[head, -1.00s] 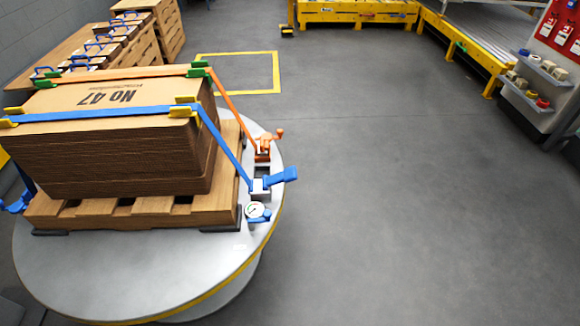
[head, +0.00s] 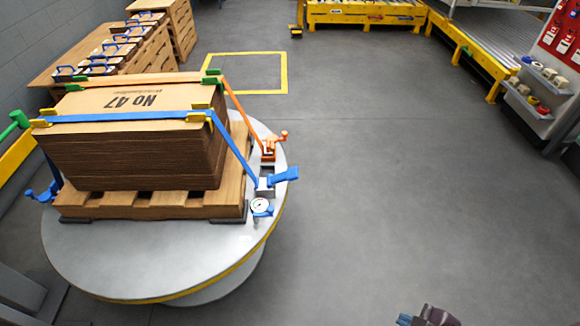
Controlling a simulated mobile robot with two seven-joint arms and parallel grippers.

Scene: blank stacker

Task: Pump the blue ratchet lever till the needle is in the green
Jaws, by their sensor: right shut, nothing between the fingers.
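The blue ratchet lever (head: 285,174) sticks out to the right from its ratchet at the right edge of the round turntable (head: 150,260). The blue strap (head: 232,146) runs from it up over the brown stack (head: 130,150). A round white gauge (head: 261,206) sits just below the ratchet; its needle is too small to read. My right gripper (head: 405,320) shows at the bottom edge, shut and empty, well to the right of and below the lever, over bare floor. My left gripper is out of view.
An orange ratchet (head: 271,145) with an orange strap stands just behind the blue one. The stack rests on a wooden pallet (head: 150,205). The floor (head: 400,190) to the right is clear. A wall rack (head: 540,100) stands at far right.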

